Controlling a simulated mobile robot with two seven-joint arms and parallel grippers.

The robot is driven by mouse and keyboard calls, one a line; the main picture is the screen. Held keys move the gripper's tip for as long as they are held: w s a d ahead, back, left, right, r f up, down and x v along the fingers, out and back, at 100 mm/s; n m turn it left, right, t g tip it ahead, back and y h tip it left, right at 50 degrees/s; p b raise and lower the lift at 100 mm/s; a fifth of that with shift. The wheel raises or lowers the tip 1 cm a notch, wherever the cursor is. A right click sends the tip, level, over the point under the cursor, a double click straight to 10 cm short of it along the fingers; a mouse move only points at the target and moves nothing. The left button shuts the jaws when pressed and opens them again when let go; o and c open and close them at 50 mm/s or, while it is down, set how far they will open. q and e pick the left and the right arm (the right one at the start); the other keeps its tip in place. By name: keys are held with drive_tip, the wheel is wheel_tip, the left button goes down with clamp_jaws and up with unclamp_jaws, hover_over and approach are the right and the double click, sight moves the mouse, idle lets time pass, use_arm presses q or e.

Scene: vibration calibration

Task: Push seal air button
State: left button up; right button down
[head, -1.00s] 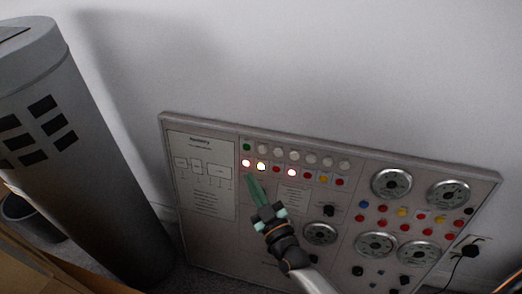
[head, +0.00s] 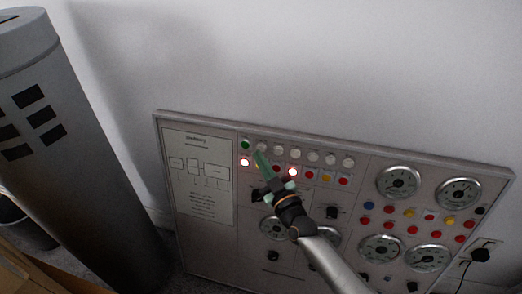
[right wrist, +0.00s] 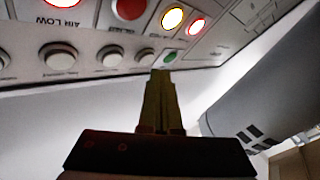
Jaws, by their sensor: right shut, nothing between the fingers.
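A grey control panel (head: 345,143) leans against the wall. Its upper left holds a green button (head: 245,144), a row of pale round buttons (head: 313,156) and a row of red and yellow lamps below, some lit. I cannot read which button is seal air. My right gripper (head: 259,155), shut and empty, has its greenish fingertips in front of the left end of these rows, hiding the yellow lamp there. In the right wrist view the panel is inverted; the fingertips (right wrist: 160,75) appear beside the green button (right wrist: 170,57) and the nearest pale button (right wrist: 145,58). Contact cannot be told.
A tall dark cylinder (head: 75,150) with slots stands at the left. Several dials (head: 399,182) and small coloured buttons fill the panel's right side. A black plug (head: 480,255) sits at the right. The wall above the panel is clear.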

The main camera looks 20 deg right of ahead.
idle(1.0)
idle(0.8)
drive_tip(key=shift+w+d+f, duration=0.1)
drive_tip(key=shift+w+d, duration=0.1)
drive_tip(key=shift+w, duration=0.1)
drive_tip(key=shift+w+d, duration=0.1)
idle(0.5)
